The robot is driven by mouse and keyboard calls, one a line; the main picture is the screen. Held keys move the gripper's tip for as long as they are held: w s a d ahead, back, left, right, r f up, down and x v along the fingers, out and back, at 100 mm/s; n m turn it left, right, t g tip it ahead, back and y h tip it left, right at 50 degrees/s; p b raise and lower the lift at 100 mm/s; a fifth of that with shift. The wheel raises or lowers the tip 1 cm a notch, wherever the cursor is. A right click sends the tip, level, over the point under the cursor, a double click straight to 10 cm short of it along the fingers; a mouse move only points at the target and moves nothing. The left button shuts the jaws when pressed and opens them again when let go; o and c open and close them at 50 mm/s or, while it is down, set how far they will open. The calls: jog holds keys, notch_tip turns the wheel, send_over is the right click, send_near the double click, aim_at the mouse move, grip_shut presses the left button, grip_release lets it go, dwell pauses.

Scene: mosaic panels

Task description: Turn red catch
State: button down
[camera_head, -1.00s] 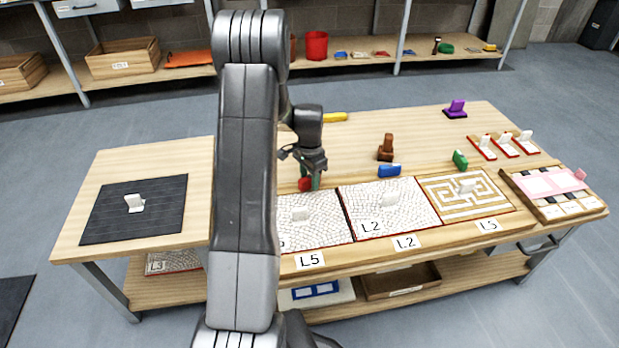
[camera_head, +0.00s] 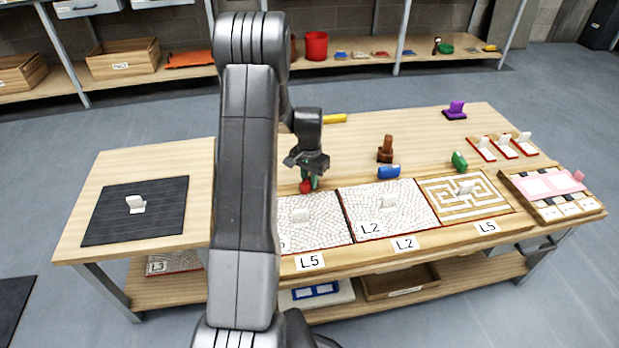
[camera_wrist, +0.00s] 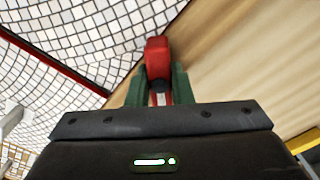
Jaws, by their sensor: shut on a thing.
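The red catch (camera_head: 306,187) is at the back edge of the white mosaic panel (camera_head: 318,224) labelled L5. In the wrist view the red catch (camera_wrist: 157,58) stands between the green fingertips of my gripper (camera_wrist: 157,88). The fingers are shut on it. In the head view my gripper (camera_head: 311,179) points down onto the catch and hides part of it. The catch lies by the boundary between the mosaic and the bare wood.
A blue catch (camera_head: 389,172) and a green catch (camera_head: 459,161) stand behind the panels to the right. A brown block (camera_head: 385,149) and a yellow piece (camera_head: 335,118) are farther back. A dark mat (camera_head: 158,222) lies left. The table's back middle is largely clear.

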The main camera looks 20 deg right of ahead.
aim_at(309, 178)
jog(key=n, duration=0.4)
jog(key=shift+n+p, duration=0.3)
jog(key=shift+p, duration=0.05)
jog(key=n, duration=0.4)
dwell(0.4)
jog(key=c, duration=1.3)
grip_release()
notch_tip(309, 178, up, 14)
jog(key=p, duration=0.3)
jog(key=shift+f, duration=0.1)
